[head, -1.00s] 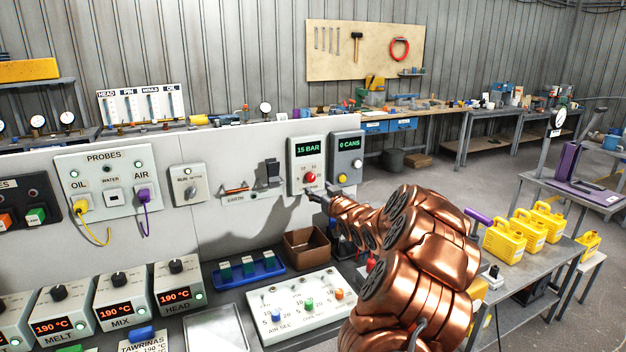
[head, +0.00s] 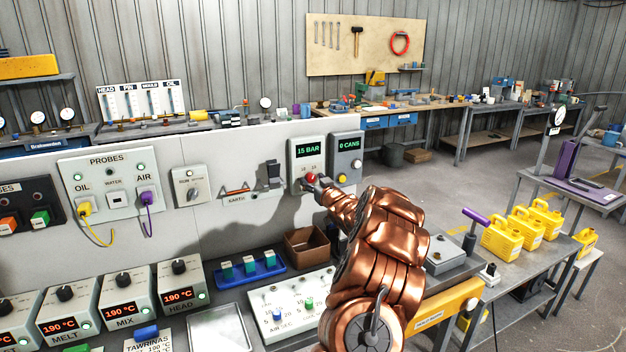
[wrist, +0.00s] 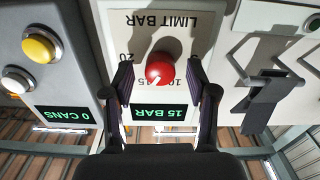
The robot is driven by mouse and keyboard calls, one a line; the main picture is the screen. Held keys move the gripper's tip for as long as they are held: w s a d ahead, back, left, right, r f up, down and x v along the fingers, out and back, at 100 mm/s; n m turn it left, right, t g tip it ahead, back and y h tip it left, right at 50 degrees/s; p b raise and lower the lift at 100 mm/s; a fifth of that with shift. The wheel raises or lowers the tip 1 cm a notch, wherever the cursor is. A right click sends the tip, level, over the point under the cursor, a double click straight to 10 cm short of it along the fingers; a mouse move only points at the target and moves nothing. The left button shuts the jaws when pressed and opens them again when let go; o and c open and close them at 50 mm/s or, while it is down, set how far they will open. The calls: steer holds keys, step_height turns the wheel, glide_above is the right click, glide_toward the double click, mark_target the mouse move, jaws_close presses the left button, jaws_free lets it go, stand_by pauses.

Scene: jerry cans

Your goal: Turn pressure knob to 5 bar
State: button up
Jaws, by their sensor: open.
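The red pressure knob (head: 311,178) is on a pale panel box (head: 294,158) whose green display reads 15 BAR (head: 308,149). In the wrist view the knob (wrist: 160,68) appears upside down under the words LIMIT BAR, with scale numbers around it. My gripper (head: 312,187) is at the box, just in front of the knob. In the wrist view my gripper (wrist: 160,75) is open, with one finger on each side of the knob. A small gap shows beside the knob; contact cannot be told. The knob's pointer is hard to make out.
A grey box (head: 346,158) reading 0 CANS, with yellow and white buttons, stands close beside the pressure box. A dark switch (head: 274,174) is on the other side. A brown bin (head: 308,247) and a white control panel (head: 290,300) lie below.

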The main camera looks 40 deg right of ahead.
steer(key=shift+w, duration=0.2)
steer(key=shift+c, duration=0.3)
jaws_close()
steer(key=shift+f+n+b, duration=0.15)
steer(key=shift+n+b, duration=0.15)
steer(key=shift+b, duration=0.15)
